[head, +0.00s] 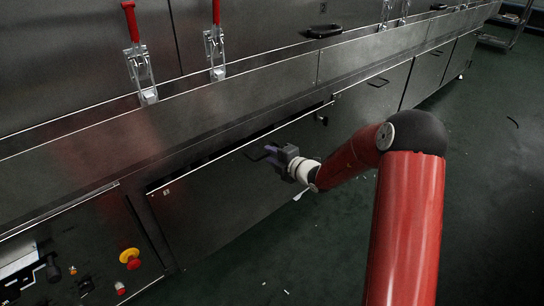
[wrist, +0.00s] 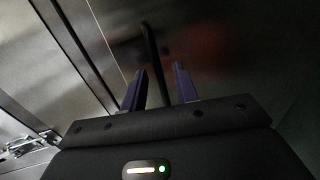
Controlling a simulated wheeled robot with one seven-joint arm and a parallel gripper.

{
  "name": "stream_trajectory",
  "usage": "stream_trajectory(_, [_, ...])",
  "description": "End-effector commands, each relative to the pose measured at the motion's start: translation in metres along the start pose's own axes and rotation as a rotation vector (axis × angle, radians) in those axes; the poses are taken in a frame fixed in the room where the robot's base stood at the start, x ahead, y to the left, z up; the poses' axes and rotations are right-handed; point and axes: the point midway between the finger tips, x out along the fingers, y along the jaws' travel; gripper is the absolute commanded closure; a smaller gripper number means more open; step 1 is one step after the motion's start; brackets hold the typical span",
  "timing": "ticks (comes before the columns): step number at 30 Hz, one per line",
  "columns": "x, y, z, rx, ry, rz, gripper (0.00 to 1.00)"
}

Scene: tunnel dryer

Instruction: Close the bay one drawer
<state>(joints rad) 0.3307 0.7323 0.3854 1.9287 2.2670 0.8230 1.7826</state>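The drawer front (head: 215,205) is a wide dark steel panel low on the machine. It stands out a little from the frame, with a dark gap along its top edge. My gripper (head: 272,153) is at the upper part of this front, by its black bar handle (head: 254,154). In the wrist view the two purple fingers of my gripper (wrist: 159,85) are apart. The black handle (wrist: 150,50) shows in the space between them. I cannot tell whether either finger touches it. The gripper body hides the handle's lower end.
A control panel with a red and yellow stop button (head: 130,258) is at the lower left. Red-handled toggle clamps (head: 140,70) line the upper ledge. Another closed panel with a black handle (head: 378,82) lies to the right. The green floor (head: 290,250) is mostly clear, with small scraps.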

Motion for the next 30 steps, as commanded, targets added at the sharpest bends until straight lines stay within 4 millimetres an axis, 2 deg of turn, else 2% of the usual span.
stream_trajectory(9, [0.003, 0.0, 0.001, -0.001, -0.001, 0.0, 0.71])
stream_trajectory(16, [0.003, 0.0, 0.001, -0.001, -0.001, 0.0, 1.0])
stream_trajectory(25, [0.004, 0.0, 0.0, -0.001, 0.0, 0.0, 1.0])
stream_trajectory(30, [0.029, 0.006, 0.0, -0.002, 0.002, 0.002, 1.0])
